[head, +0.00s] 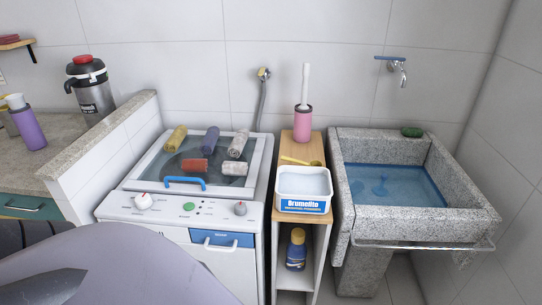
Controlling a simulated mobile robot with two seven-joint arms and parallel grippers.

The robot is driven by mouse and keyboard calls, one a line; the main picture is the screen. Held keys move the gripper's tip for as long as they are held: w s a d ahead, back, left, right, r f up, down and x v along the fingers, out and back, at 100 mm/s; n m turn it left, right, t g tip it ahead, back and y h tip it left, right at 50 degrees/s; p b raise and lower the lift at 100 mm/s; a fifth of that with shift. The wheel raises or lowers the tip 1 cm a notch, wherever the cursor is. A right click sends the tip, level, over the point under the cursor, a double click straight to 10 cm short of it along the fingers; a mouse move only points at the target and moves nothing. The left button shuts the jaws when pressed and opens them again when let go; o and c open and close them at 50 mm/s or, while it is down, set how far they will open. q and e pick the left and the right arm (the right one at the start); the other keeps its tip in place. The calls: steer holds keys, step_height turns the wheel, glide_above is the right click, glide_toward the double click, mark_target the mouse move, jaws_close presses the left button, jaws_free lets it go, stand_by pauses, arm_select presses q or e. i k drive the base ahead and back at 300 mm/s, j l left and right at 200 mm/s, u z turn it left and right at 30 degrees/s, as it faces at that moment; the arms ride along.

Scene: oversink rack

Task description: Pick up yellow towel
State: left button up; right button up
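A rolled yellow towel (176,138) lies on the glass lid of the washing machine, at its back left corner. Other rolled towels lie near it on the lid: a blue-grey one (211,139), a pale patterned one (238,144), a red one (194,165) and a whitish one (235,168). Neither of my grippers shows in the head view.
The washing machine (135,207) has a blue lid handle (185,183) at the front. A low wall (100,146) stands at its left. At right are a narrow wooden shelf (312,240) with a white tub (303,183) and a stone sink (470,210) holding water.

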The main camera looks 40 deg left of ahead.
mark_target(172, 145)
steer(key=u, duration=2.1)
steer(key=i+j+z, duration=0.3)
steer(key=z, duration=0.15)
steer(key=i+j+z, duration=0.2)
steer(key=j+z, duration=0.25)
